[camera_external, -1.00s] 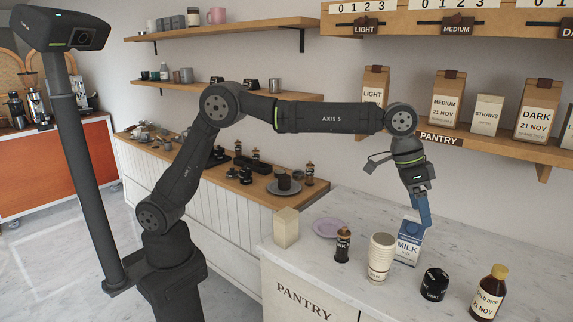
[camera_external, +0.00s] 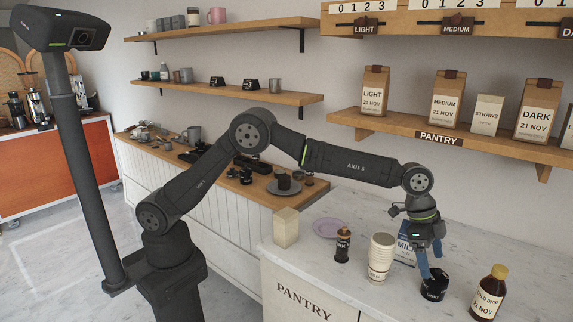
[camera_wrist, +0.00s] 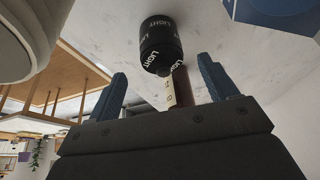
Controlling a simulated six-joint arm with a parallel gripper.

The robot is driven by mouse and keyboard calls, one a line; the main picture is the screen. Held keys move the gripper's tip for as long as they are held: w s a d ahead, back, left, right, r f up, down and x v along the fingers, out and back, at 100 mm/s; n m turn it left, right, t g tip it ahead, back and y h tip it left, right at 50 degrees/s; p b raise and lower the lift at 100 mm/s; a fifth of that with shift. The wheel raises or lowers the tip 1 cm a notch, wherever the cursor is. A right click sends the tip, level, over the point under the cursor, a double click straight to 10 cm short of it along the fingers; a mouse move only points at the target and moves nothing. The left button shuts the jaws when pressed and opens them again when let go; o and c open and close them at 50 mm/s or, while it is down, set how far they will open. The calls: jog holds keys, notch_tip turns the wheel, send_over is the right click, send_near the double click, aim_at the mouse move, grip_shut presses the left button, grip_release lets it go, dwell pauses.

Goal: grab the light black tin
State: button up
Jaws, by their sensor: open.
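The black tin (camera_external: 434,287) stands upright on the marble counter, with white LIGHT lettering on its side. In the wrist view the tin (camera_wrist: 160,45) shows beyond the fingertips, roughly midway between them. My gripper (camera_external: 430,268) is just above the tin in the external view, pointing down, its blue fingers overlapping the tin's top. In the wrist view my gripper (camera_wrist: 162,85) has its two blue fingers wide apart with nothing held. Whether a finger touches the tin cannot be told.
A cream cup (camera_external: 381,258) and a blue and white milk carton (camera_external: 405,252) stand left of the tin. A brown cold drip bottle (camera_external: 489,292) stands to the right. A small dark bottle (camera_external: 343,244) and a purple plate (camera_external: 328,228) are farther left.

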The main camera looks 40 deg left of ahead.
aim_at(435, 274)
jog(key=x, duration=0.8)
jog(key=shift+w, duration=0.1)
jog(key=shift+r, duration=0.1)
jog(key=c, duration=1.1)
jog(key=shift+c, duration=0.2)
jog(key=shift+r, duration=0.15)
